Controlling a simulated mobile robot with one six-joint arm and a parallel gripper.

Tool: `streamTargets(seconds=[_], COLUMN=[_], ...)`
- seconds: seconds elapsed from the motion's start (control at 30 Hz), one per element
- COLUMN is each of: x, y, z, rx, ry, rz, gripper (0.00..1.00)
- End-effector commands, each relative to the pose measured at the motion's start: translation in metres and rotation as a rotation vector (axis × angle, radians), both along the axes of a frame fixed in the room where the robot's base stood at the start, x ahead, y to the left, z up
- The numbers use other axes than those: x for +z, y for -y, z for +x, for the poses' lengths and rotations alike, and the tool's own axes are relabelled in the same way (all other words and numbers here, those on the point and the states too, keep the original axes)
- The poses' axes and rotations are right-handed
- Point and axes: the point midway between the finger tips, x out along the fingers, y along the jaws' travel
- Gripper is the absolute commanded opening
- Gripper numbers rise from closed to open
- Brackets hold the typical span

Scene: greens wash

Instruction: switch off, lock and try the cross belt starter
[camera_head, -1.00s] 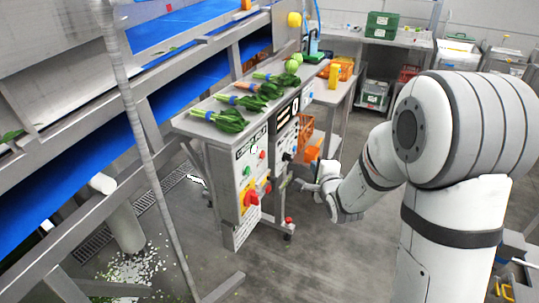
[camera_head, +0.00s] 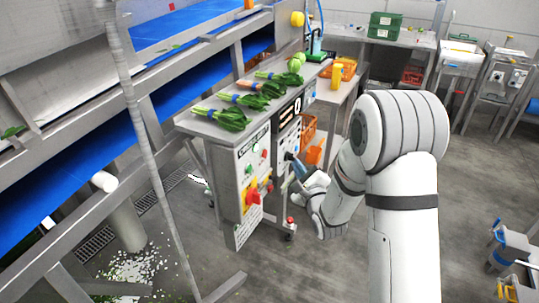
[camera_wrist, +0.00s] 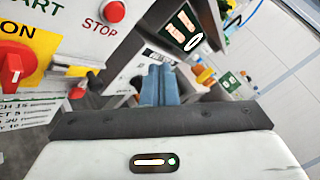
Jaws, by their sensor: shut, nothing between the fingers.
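The starter panel (camera_head: 251,152) is the white front of a steel stand in the head view. It has a red rotary handle on a yellow plate (camera_head: 246,193), with green and red buttons above. In the wrist view the yellow plate (camera_wrist: 28,42) reads ON, and the red STOP button (camera_wrist: 115,11) is at upper left. START is partly cut off. My gripper (camera_head: 290,157) is to the right of the handle, in front of the stand's second panel. Its blue fingers (camera_wrist: 160,84) are together and empty. A padlock cannot be made out.
Bunches of greens (camera_head: 228,118) lie on the stand's top. A second panel with a display (camera_head: 288,112) adjoins the starter panel. A blue conveyor (camera_head: 100,150) runs at left. The floor at the right is mostly open.

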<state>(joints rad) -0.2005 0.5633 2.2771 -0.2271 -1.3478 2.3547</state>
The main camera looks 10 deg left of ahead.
Motion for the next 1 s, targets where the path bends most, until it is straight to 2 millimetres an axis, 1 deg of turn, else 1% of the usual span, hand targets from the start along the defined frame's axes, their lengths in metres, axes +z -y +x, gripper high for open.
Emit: streamTargets(seconds=[0.03, 0.3, 0.37, 0.5, 0.7, 1.0], x=[0.002, 0.002, -0.001, -0.001, 0.0, 0.001], y=[-0.008, -0.045, -0.051, -0.064, -0.071, -0.071], z=[0.002, 0.015, 0.017, 0.022, 0.025, 0.025], rx=[0.004, 0.004, 0.004, 0.003, 0.001, 0.002], ry=[0.0, 0.001, 0.002, 0.002, 0.002, 0.001], rz=[0.0, 0.0, 0.001, -0.001, 0.0, -0.001], gripper=[0.0, 0.0, 0.0, 0.0, 0.0, 0.0])
